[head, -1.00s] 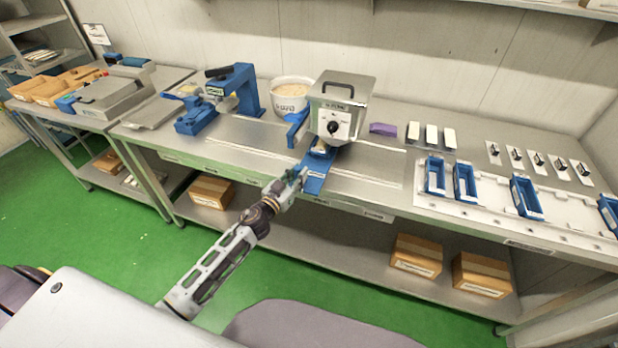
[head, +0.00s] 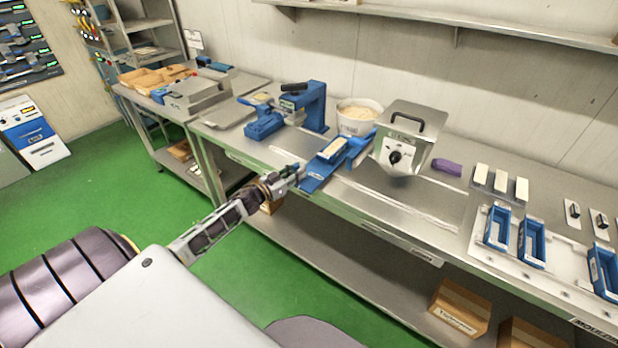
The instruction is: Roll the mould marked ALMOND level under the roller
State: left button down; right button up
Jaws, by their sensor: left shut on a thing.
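The roller machine (head: 405,140), a metal housing with a black knob and a top handle, stands on the bench. A blue mould with a pale filling (head: 333,149) lies on a blue sled (head: 312,184) to the left of the roller, clear of the housing. I cannot read a marking on the mould. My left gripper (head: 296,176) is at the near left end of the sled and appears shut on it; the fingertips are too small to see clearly. My right gripper is not in view.
A white tub (head: 358,117) and a blue press (head: 305,105) stand behind and left. A purple scraper (head: 446,167), pale bars (head: 500,183) and empty blue moulds (head: 531,243) lie to the right. The bench front between roller and moulds is clear.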

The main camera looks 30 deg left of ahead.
pick_arm(q)
jog(key=shift+a, duration=0.6)
jog(key=c, duration=1.3)
grip_release()
jog(key=shift+o, duration=0.2)
jog(key=shift+s, duration=0.15)
jog(key=v, duration=1.1)
jog(key=shift+s, duration=0.3)
jog(key=shift+a, duration=0.15)
